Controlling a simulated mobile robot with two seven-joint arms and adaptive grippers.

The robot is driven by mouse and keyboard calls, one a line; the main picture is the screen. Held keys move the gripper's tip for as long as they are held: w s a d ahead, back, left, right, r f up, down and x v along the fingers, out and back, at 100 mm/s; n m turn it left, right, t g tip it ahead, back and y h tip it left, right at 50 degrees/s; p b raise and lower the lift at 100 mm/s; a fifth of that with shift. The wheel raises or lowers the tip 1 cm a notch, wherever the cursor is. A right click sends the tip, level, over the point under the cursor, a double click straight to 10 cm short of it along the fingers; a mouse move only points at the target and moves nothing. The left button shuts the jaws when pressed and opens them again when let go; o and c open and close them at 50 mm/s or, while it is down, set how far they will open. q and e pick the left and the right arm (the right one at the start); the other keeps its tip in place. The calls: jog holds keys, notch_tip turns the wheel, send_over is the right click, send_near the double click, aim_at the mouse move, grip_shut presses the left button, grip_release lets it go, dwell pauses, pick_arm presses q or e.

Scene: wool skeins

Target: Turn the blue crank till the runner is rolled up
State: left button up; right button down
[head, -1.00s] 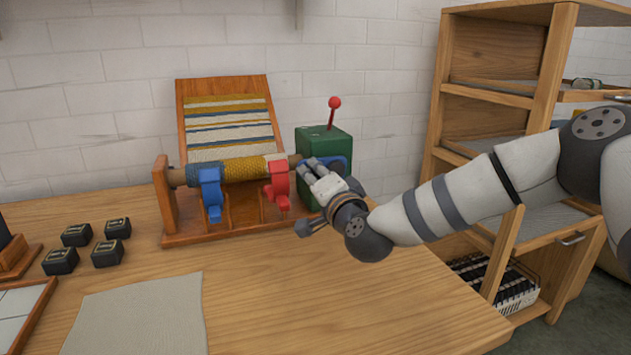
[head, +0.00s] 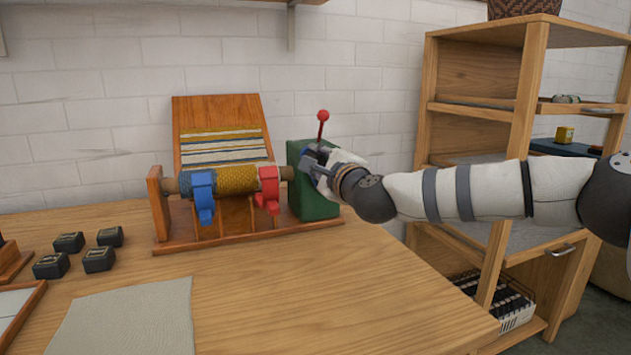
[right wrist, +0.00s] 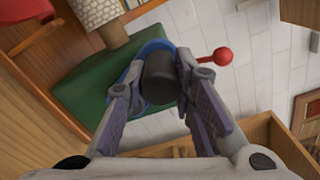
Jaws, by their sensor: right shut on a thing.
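The runner (head: 220,146) is a striped cloth in mustard, white and blue, lying on a sloped wooden board. Its lower part is wound in a mustard roll (head: 237,180) on the roller. The blue crank (right wrist: 152,45) is on the green box (head: 318,202) at the roller's right end. My right gripper (head: 313,160) is at the crank, and in the right wrist view (right wrist: 158,80) its fingers are closed around the dark crank knob (right wrist: 158,75). In the head view my gripper hides most of the crank. My left gripper is not in view.
A red-knobbed lever (head: 322,117) stands up from the green box, close to my gripper. Blue (head: 203,192) and red (head: 268,188) clips sit on the roller. Several black blocks (head: 98,258) and a grey cloth (head: 135,315) lie at left. A wooden shelf (head: 515,120) stands right.

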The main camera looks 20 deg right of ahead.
jog(key=shift+d+m, duration=0.3)
jog(key=shift+m, duration=0.3)
pick_arm(q)
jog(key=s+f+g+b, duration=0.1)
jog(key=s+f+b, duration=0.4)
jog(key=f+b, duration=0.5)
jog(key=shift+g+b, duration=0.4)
jog(key=shift+b, duration=0.25)
pick_arm(e)
jog(key=d+f+m, duration=0.1)
jog(key=d+m, duration=0.6)
jog(key=m, duration=0.7)
jog(key=shift+d, duration=0.15)
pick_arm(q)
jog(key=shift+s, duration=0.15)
pick_arm(e)
jog(key=shift+w+d+m, duration=0.1)
jog(key=shift+m, duration=0.2)
jog(key=c, duration=1.3)
grip_release()
jog(key=shift+f, duration=0.15)
jog(key=shift+c, duration=0.2)
jog(key=s, duration=1.2)
